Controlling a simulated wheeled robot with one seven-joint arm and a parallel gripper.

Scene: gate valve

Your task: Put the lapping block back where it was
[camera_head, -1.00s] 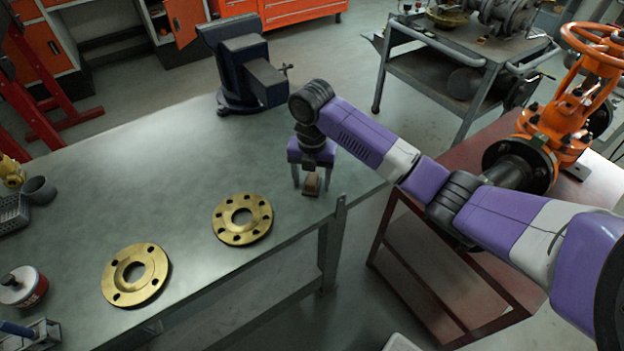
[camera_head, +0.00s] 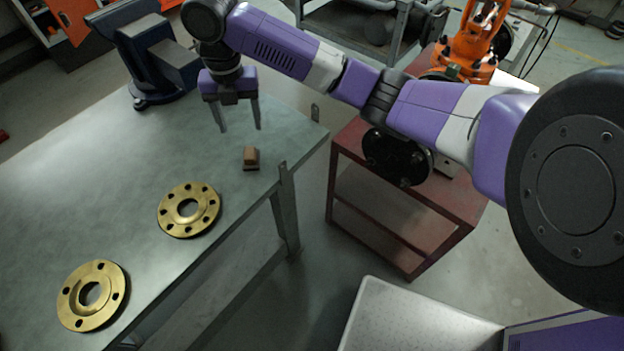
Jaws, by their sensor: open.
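The lapping block (camera_head: 251,158), a small brown block with a darker base, rests on the grey-green workbench (camera_head: 120,190) near its right edge. My gripper (camera_head: 238,130) hangs above and a little behind the block, fingers pointing down. Its two fingers are apart with nothing between them, and it does not touch the block.
Two brass flanges (camera_head: 189,209) (camera_head: 92,295) lie flat on the bench in front of the block. A dark vise (camera_head: 155,60) stands at the bench's far edge. The bench's middle is clear.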

